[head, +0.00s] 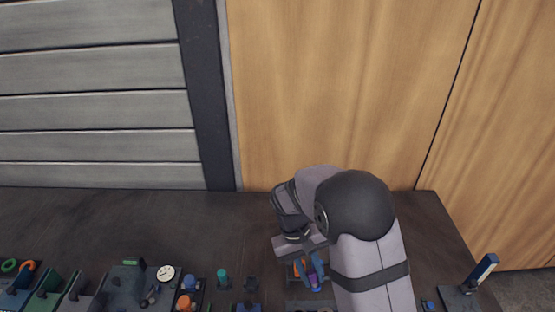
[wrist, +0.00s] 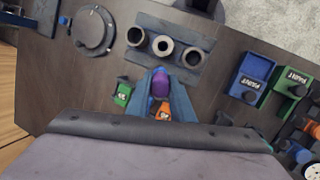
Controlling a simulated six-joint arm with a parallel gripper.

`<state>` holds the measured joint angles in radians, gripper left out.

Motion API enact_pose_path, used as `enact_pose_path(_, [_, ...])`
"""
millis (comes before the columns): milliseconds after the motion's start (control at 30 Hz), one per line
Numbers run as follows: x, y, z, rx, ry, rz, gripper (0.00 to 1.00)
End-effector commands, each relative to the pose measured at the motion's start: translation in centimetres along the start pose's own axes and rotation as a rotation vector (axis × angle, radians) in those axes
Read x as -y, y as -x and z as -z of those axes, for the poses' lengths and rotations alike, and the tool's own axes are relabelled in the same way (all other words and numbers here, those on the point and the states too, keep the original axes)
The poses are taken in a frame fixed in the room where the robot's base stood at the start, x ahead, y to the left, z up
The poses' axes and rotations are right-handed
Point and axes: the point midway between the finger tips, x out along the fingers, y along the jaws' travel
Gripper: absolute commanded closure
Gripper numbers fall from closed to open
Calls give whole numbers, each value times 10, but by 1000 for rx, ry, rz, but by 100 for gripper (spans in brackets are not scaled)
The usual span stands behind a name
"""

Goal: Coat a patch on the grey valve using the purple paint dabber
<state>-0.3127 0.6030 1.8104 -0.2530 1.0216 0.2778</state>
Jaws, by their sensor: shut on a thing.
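My gripper (wrist: 163,74) is shut on the purple paint dabber (wrist: 160,84), seen between its blue fingers in the wrist view. In the head view the gripper (head: 313,277) is low over the bench, partly hidden by my arm, with a bit of purple between the fingers. I cannot make out the grey valve with certainty. A round grey disc-shaped part (wrist: 93,32) lies on the bench at the upper left of the wrist view, apart from the gripper.
A grey block with three round holes (wrist: 138,57) is just beyond the fingertips. Blue (wrist: 252,78) and green (wrist: 284,88) labelled trays stand right. The back of the bench (head: 130,220) is clear.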

Motion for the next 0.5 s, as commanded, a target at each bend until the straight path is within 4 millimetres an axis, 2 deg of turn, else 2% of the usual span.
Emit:
enact_pose_path(33, [-15, -4, 2, 8, -41, 11, 100])
enact_pose_path(100, [-30, -7, 2, 19, -81, 21, 100])
enact_pose_path(200, [-45, -11, 1, 31, -122, 32, 100])
enact_pose_path(333, [-55, -15, 0, 38, -151, 39, 100])
enact_pose_path(500, [-58, -16, -1, 40, -159, 42, 100])
